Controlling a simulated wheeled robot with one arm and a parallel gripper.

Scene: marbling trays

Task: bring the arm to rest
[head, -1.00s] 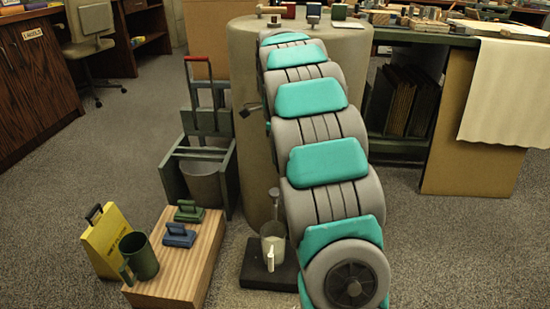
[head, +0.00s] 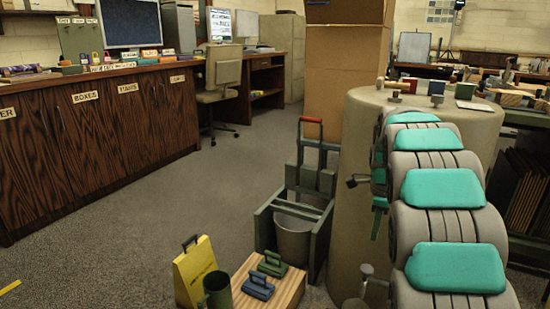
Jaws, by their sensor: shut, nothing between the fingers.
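My arm, a chain of thick grey links with teal pads, rises from the bottom right of the head view and curves up in front of the grey-beige drum (head: 352,130). Its upper end folds down on the left side. Most of the wrist is hidden behind the arm links.
A wooden block (head: 287,291) bears a green (head: 272,263) and a blue handled tool (head: 257,286). A yellow bag-like stand (head: 195,270) is beside it. Floor left is clear.

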